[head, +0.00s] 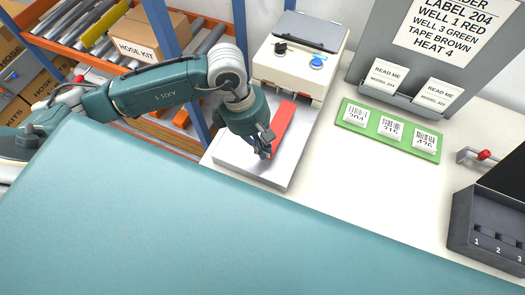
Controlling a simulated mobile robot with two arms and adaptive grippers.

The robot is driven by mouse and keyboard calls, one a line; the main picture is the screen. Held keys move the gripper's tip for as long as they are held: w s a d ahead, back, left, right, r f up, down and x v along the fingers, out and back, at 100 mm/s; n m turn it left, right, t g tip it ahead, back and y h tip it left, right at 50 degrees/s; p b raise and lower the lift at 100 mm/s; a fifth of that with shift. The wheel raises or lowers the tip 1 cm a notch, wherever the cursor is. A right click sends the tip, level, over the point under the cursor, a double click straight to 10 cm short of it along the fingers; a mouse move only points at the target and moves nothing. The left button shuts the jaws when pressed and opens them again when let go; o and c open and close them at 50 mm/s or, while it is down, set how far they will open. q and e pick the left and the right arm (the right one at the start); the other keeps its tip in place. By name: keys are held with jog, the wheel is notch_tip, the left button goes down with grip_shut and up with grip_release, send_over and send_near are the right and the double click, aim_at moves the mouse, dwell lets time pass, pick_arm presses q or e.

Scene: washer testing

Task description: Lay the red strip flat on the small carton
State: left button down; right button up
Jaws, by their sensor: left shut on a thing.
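My left gripper (265,150) is shut on the red strip (284,125), close to the strip's near end. The strip slants up and right from the fingers, over a pale grey flat-topped block (240,165). I cannot tell whether the strip touches that top. A brown cardboard carton (147,45) marked HOSE KIT sits on the shelf at upper left, behind my left arm. More brown cartons show at the far left, so I cannot be sure which is the small carton. My right gripper is not in view.
A white machine (296,70) with black and blue knobs stands just behind the block. A green board (389,130) with barcode cards lies to the right. A dark numbered unit (485,228) stands at the right edge. The white bench (355,190) between is clear.

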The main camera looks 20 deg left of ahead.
pick_arm(q)
notch_tip(320, 180, down, 4)
jog(key=shift+p, duration=0.45)
jog(key=shift+f, duration=0.2)
jog(key=c, duration=1.9)
grip_release()
